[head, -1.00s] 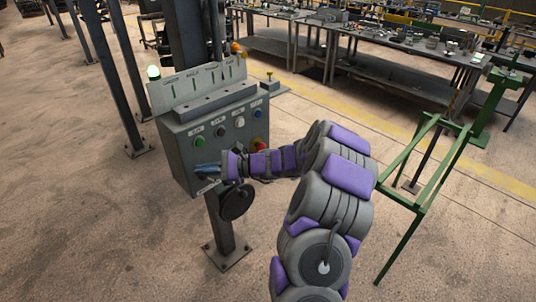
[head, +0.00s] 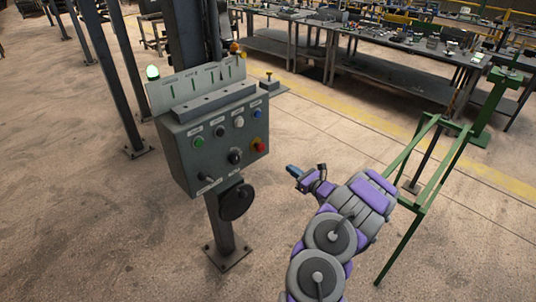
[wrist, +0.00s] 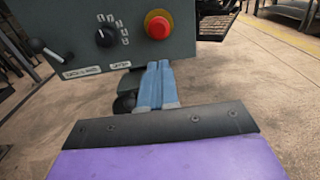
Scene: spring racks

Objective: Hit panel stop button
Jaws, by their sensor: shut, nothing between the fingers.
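The stop button is a red mushroom button (head: 259,147) on a yellow base, at the lower right of the grey control panel's face (head: 185,165). It also shows near the top middle of the wrist view (wrist: 158,25). My gripper (head: 291,169) is to the right of the panel and a little below the button in the head view, apart from both. In the wrist view its two blue fingers (wrist: 155,85) lie together, empty, with their tips below the red button. Nothing hides the button in either view.
The panel carries a black rotary knob (wrist: 106,36), a lever switch (wrist: 48,48) and green, white and blue buttons. A post (head: 225,230) holds it up. A green frame (head: 425,165) stands right of my arm.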

